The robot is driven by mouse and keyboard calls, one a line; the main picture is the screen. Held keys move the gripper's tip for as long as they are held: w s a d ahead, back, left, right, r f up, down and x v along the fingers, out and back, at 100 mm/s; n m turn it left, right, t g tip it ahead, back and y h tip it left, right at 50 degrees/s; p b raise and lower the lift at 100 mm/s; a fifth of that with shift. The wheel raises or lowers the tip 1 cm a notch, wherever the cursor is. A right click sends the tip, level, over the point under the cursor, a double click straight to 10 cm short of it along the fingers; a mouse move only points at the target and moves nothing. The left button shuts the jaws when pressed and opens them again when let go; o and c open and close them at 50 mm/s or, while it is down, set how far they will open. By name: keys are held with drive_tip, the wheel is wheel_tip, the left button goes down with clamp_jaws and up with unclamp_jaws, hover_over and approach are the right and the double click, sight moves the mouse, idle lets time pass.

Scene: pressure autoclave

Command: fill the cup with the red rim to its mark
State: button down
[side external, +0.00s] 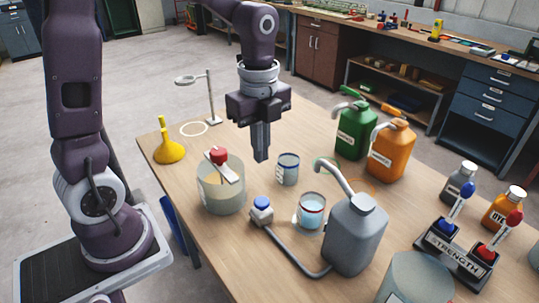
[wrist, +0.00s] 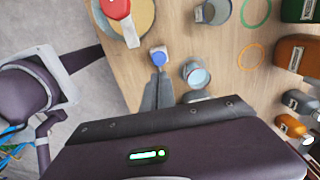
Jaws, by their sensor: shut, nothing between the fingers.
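A clear cup with a red band (side external: 311,211) stands on the table with pale blue liquid in it; it also shows in the wrist view (wrist: 196,75). I cannot tell exactly how the liquid stands against its mark. The spout of a grey jug (side external: 354,236) reaches out near this cup. A hose runs from the jug to a small pump block with a blue button (side external: 262,206), also in the wrist view (wrist: 158,56). My gripper (side external: 261,157) is shut and empty, pointing down above the table behind the block. In the wrist view its fingertips (wrist: 160,72) appear just below the blue button.
A second cup with a dark blue rim (side external: 288,168) stands behind. A large beaker with a red-knobbed lever (side external: 221,188) is at left, near a yellow funnel (side external: 168,146). Green (side external: 353,131) and orange (side external: 392,150) jugs stand at back right. A strength switch box (side external: 460,249) is at right.

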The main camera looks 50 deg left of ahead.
sight(260, 201)
idle(0.5)
wheel_tip(260, 201, down, 12)
drive_tip(key=shift+r, duration=0.1)
idle(0.8)
drive_tip(key=shift+s+a+f, duration=0.1)
drive_tip(key=shift+s+f, duration=0.1)
drive_tip(key=shift+f, duration=1.05)
wheel_tip(260, 201, up, 14)
drive_tip(key=shift+w+r, duration=0.15)
drive_tip(key=shift+w, duration=0.05)
